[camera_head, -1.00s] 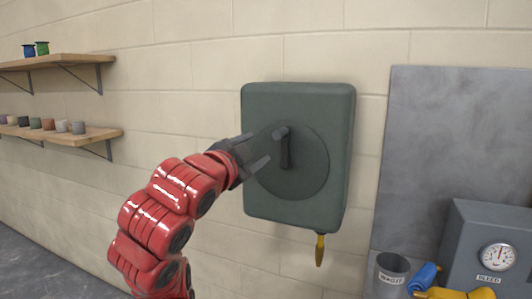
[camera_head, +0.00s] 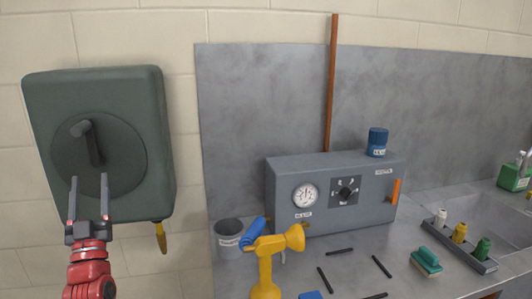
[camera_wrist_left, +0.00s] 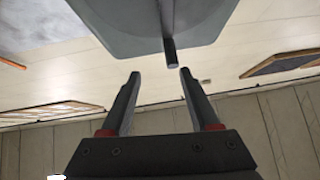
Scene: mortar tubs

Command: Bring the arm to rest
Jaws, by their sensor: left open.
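My left gripper (camera_head: 88,177) is open and empty, its two fingers pointing up at the lower part of the round plate on the green wall box (camera_head: 157,115). The dark handle (camera_head: 93,143) on that plate lies above the fingertips. The red arm (camera_head: 90,280) comes up from the bottom left. In the left wrist view, the open fingers (camera_wrist_left: 158,74) have nothing between them. A dark bar end (camera_wrist_left: 169,50), which looks like the handle, is just beyond the fingertips. My right gripper is not in view.
A yellow-handled item (camera_head: 161,237) hangs under the box. The bench on the right holds a waste cup (camera_head: 229,238), a yellow tool (camera_head: 266,270), a grey gauge box (camera_head: 335,205) with a blue jar (camera_head: 377,142), a green brush (camera_head: 426,262) and a bottle rack (camera_head: 466,252).

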